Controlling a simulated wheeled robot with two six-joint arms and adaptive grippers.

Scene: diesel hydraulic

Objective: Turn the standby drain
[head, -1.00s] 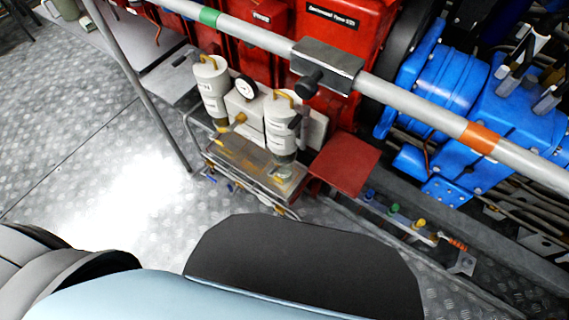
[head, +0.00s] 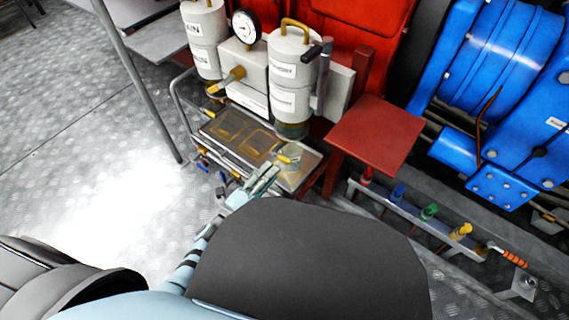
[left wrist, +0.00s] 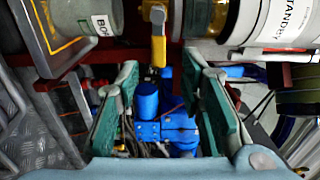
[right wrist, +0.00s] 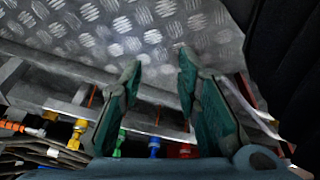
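The white canister on the right (head: 294,80) of the filter unit stands over a drip tray. A small yellow-handled lever (head: 288,160) shows under it. The left wrist view shows a yellow lever (left wrist: 158,45) hanging down between two canisters, one with a partly readable label like "STANDBY" (left wrist: 280,22). I cannot tell for sure that this lever is the standby drain. My left gripper (head: 272,174) is open and empty just in front of the lever; its fingers also show in the left wrist view (left wrist: 160,75), either side of the lever's line. My right gripper (right wrist: 158,68) is open and empty.
The drip tray (head: 222,128) lies under the canisters, with a gauge (head: 245,26) above. A red plate (head: 375,135) stands right of it. A row of coloured valves (head: 429,211) runs low to the right. Blue machinery (head: 505,50) is beyond. Floor at left is clear.

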